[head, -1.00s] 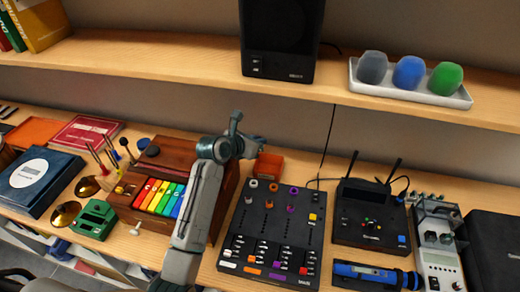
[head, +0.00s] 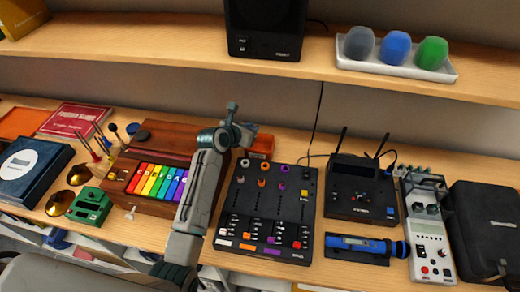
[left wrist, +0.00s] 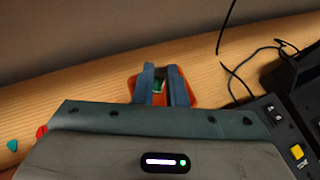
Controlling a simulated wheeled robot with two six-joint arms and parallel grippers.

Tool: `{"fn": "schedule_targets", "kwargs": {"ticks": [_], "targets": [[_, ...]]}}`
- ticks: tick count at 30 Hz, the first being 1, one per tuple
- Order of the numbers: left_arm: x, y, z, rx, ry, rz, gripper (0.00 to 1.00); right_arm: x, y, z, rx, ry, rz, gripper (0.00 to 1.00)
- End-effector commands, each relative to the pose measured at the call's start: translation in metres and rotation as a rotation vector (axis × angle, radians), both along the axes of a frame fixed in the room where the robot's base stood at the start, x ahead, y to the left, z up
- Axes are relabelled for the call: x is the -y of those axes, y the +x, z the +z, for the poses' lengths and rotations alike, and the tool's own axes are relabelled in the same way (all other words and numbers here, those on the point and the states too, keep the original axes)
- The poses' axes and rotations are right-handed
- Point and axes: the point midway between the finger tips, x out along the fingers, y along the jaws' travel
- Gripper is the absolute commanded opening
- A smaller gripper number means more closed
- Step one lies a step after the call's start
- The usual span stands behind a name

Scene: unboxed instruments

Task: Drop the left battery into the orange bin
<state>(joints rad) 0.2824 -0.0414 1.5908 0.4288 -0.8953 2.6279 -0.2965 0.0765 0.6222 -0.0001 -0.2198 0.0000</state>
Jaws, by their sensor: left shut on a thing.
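The orange bin (head: 262,146) stands at the back of the desk, behind the black mixer. My left gripper (head: 247,129) is over the bin's back left part in the head view. In the left wrist view its two blue-grey fingers (left wrist: 160,86) point down over the orange bin (left wrist: 191,97). They are shut on a small dark and green piece, which looks like the battery (left wrist: 158,86). The fingers hide most of it, and it cannot be made out in the head view. How far it is above the bin's floor is unclear. My right gripper is not in view.
The black mixer (head: 266,232) lies in front of the bin. A wooden box with coloured keys (head: 158,183) is to its left. A black device with two antennas (head: 361,199) and its cable are to the right. A shelf with a speaker (head: 265,28) hangs above.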

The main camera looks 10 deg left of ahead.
Motion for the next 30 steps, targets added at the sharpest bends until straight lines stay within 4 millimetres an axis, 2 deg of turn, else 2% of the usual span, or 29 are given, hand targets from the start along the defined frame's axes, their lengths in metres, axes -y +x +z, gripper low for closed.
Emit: {"fn": "schedule_targets", "kwargs": {"ticks": [3, 4, 7, 16, 20, 30], "targets": [[0.0, 0.0, 0.0, 0.0, 0.0, 0.0, 0.0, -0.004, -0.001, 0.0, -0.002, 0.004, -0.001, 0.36], [0.0, 0.0, 0.0, 0.0, 0.0, 0.0, 0.17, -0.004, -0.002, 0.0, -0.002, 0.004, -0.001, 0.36], [0.0, 0.0, 0.0, 0.0, 0.0, 0.0, 0.37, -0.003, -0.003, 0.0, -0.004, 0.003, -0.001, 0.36], [-0.001, -0.001, 0.0, 0.0, 0.0, 0.0, 0.37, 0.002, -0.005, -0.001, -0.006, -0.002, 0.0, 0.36], [-0.004, -0.007, 0.003, 0.0, 0.002, 0.0, 0.37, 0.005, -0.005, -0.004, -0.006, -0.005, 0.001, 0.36], [-0.025, -0.054, 0.029, 0.002, 0.003, 0.0, 0.37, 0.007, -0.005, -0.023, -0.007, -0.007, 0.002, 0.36]]}}
